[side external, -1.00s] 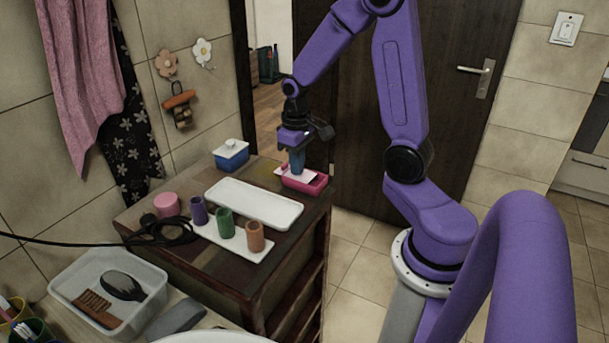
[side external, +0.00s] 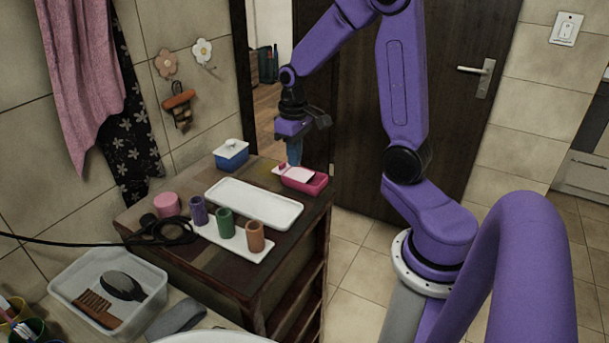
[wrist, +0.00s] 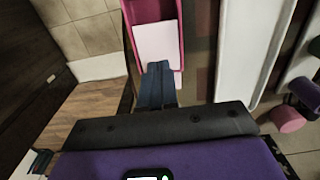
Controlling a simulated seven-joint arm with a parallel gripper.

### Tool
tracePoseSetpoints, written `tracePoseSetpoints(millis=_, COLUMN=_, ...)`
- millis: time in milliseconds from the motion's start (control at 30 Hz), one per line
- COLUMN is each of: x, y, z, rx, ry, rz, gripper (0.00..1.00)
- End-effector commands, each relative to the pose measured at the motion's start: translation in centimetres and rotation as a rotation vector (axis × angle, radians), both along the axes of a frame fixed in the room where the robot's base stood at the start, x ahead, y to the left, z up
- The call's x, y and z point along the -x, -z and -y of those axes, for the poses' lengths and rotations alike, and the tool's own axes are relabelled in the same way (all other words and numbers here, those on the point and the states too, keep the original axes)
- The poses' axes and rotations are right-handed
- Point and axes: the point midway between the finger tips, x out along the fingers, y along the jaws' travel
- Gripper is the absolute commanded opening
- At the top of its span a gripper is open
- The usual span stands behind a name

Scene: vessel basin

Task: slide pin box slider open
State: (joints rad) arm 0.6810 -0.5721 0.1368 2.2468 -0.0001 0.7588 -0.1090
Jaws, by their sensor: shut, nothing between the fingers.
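The pin box is a small pink box (side external: 318,184) at the far right corner of the dark cabinet top. Its flat white slider (side external: 296,174) covers part of the box, and its left end appears to reach past the pink wall. In the wrist view the white slider (wrist: 158,42) lies between pink walls, with an uncovered pink part of the box (wrist: 146,10) at the top.
A long white tray (side external: 255,204) lies in front of the box. A blue container with a white lid (side external: 231,155) stands to its left. Purple, green (side external: 224,223) and orange cups stand on a smaller white tray. The cabinet edge is close beside the box.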

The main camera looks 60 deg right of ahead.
Motion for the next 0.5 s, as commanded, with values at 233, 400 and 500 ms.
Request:
tracePoseSetpoints(millis=233, x=-0.1, y=-1.8, z=0.0, rx=0.0, ry=0.0, rz=0.003, gripper=0.0)
tracePoseSetpoints(millis=400, x=-0.1, y=-2.9, z=0.0, rx=0.0, ry=0.001, rz=0.004, gripper=0.0)
tracePoseSetpoints(millis=500, x=-0.1, y=-3.6, z=0.0, rx=0.0, ry=0.001, rz=0.003, gripper=0.0)
